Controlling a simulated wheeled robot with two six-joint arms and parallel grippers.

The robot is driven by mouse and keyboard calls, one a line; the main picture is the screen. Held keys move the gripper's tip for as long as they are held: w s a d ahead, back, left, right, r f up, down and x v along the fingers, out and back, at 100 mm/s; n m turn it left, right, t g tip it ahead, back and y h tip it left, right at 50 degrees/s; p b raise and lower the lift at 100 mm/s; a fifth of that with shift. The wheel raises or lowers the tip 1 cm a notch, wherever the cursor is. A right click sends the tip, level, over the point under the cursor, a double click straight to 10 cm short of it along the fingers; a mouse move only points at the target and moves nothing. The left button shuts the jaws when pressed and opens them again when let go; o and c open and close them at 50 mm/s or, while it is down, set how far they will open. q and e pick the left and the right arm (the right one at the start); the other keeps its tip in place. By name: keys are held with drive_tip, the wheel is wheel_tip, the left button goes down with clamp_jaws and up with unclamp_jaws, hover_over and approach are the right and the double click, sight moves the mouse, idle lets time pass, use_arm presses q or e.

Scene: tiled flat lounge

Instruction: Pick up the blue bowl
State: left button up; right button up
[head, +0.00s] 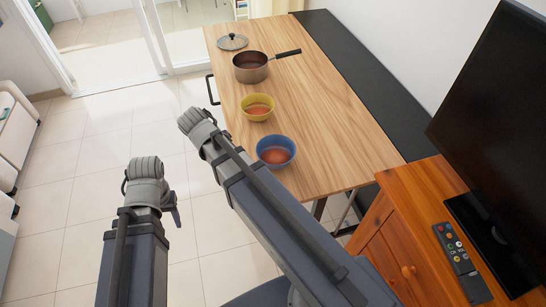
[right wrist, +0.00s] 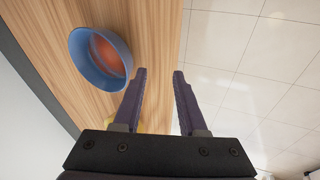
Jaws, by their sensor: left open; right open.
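The blue bowl (head: 276,151) stands upright near the side edge of the wooden table, with a reddish inside. In the right wrist view the blue bowl (right wrist: 82,62) is left of my right gripper (right wrist: 160,73), apart from it. That gripper is open and empty, its fingers spanning the table edge in the picture. In the head view my right arm passes in front of the table beside the bowl, and its fingers are hidden. My left gripper (head: 174,206) is open, mostly hidden behind its wrist, over the floor left of the table.
On the table (head: 335,140) are a yellow bowl (head: 257,107), a saucepan (head: 251,68) with its handle pointing right, and a lid (head: 232,42). A wooden cabinet (head: 425,220) with a remote (head: 456,249) and a screen stands at the right. The tiled floor at left is clear.

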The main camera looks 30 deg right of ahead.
sight(260, 149)
drive_tip(key=w+d+m+h+b, duration=0.15)
drive_tip(key=w+d+m, duration=0.25)
drive_tip(key=d, duration=0.4)
drive_tip(key=shift+h, duration=0.25)
drive_tip(key=b+x, duration=0.4)
drive_tip(key=x, duration=0.1)
drive_tip(key=s+a+b+x, duration=0.1)
drive_tip(key=b+x, duration=0.1)
drive_tip(key=x, duration=0.1)
drive_tip(key=shift+d+f+b, duration=0.1)
drive_tip(key=shift+f+b, duration=0.25)
use_arm(q)
wheel_tip(260, 149, down, 9)
drive_tip(key=shift+s, duration=0.15)
use_arm(e)
drive_tip(key=shift+r, duration=0.1)
drive_tip(key=shift+c, duration=0.2)
clamp_jaws()
